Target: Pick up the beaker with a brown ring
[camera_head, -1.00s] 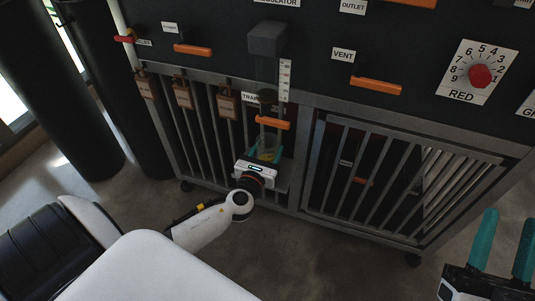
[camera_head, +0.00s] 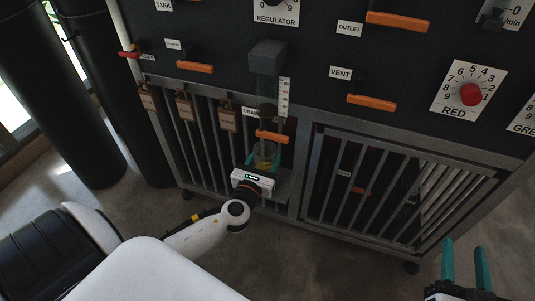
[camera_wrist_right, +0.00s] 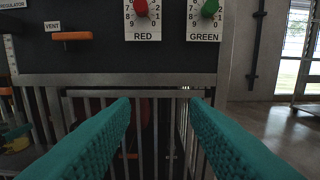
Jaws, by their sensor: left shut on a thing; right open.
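My left gripper (camera_head: 263,163) is at a bay in the lower front of the dark panel, below the sign that appears to read TRAP (camera_head: 251,112). Its teal fingers are shut on a clear vessel with something yellowish low inside, apparently a beaker (camera_head: 265,152). It is small and partly hidden by the fingers and wrist, and I cannot make out a brown ring on it. My right gripper (camera_head: 465,262) is open and empty at the lower right. Its two teal fingers (camera_wrist_right: 160,125) stand apart in the right wrist view, before the barred front.
A dark block (camera_head: 267,56) on a clear column and an orange handle (camera_head: 272,137) are above the left gripper. Barred doors (camera_head: 400,180) in a grey frame lie to the right. Tags (camera_head: 228,119) hang on the left bars. The floor in front is clear.

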